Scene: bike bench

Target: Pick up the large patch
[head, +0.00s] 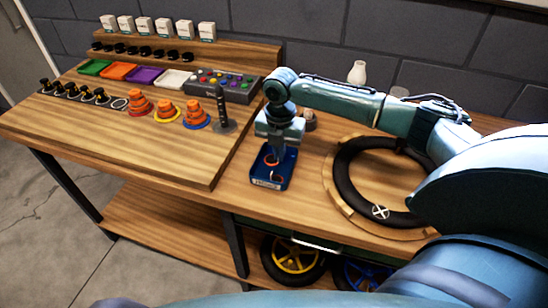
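A small blue tray (285,184) lies on the bench left of the black tyre. Small round orange-rimmed patches show in it: one (271,159) towards the back and one (277,178) nearer the front. Which of them is the large patch is too small to tell. My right gripper (274,152) points down over the back part of the tray, close above or at the back patch. Its fingers partly hide the tray, and I cannot tell whether they touch a patch or how far they are apart. My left gripper is not in view.
A black tyre (345,182) lies on a round wooden stand to the right. On the left, a raised board holds orange cones (196,115), a dark upright tool (221,108), a button box (226,87) and coloured trays (145,75). White boxes line the back shelf.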

